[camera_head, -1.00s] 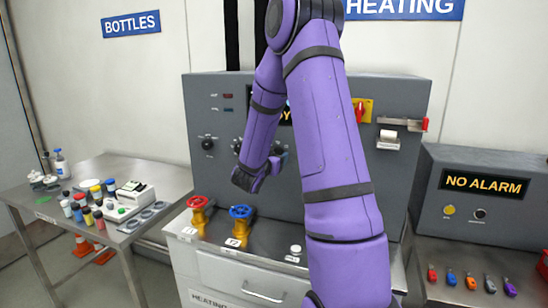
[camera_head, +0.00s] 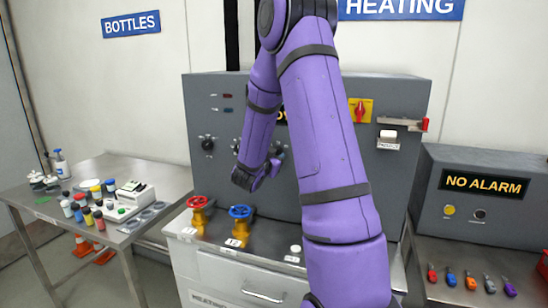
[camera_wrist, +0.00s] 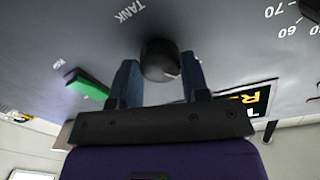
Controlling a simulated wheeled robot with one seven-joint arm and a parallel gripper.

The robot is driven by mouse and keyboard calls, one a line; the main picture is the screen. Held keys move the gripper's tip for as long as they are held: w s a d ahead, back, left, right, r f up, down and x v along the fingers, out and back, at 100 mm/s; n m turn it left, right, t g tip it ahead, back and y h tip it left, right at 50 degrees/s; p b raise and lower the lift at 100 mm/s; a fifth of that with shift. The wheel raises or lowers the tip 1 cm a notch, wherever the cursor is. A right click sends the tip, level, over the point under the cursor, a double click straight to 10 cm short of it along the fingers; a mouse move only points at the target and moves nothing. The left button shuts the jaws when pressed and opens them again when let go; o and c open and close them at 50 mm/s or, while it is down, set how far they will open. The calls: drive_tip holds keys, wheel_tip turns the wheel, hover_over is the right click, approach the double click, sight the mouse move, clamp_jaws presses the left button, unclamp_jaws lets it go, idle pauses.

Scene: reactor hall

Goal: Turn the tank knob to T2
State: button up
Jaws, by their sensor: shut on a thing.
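The tank knob (camera_wrist: 158,58) is a round black knob under the printed word TANK on the grey panel in the wrist view. My gripper (camera_wrist: 162,78) has its two blue fingers on either side of the knob and is shut on it. A light pointer mark shows at the knob's edge, but I cannot tell which tank position it points to. In the head view my gripper is at the front of the grey heating panel (camera_head: 400,190), and my purple arm hides much of the panel's middle, including the tank knob.
A green-lit switch (camera_wrist: 88,88) is beside the knob in the wrist view. Red (camera_head: 198,203) and blue (camera_head: 240,212) valve wheels stand below my wrist. A red switch on a yellow plate (camera_head: 361,111) is to the right. A bottle table (camera_head: 130,170) stands left.

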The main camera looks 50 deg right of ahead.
drive_tip(key=m, duration=0.6)
drive_tip(key=shift+m+y, duration=0.3)
idle(0.4)
drive_tip(key=o, duration=0.9)
drive_tip(key=v, duration=1)
drive_tip(key=shift+s+a, duration=0.2)
drive_tip(key=shift+a, duration=0.2)
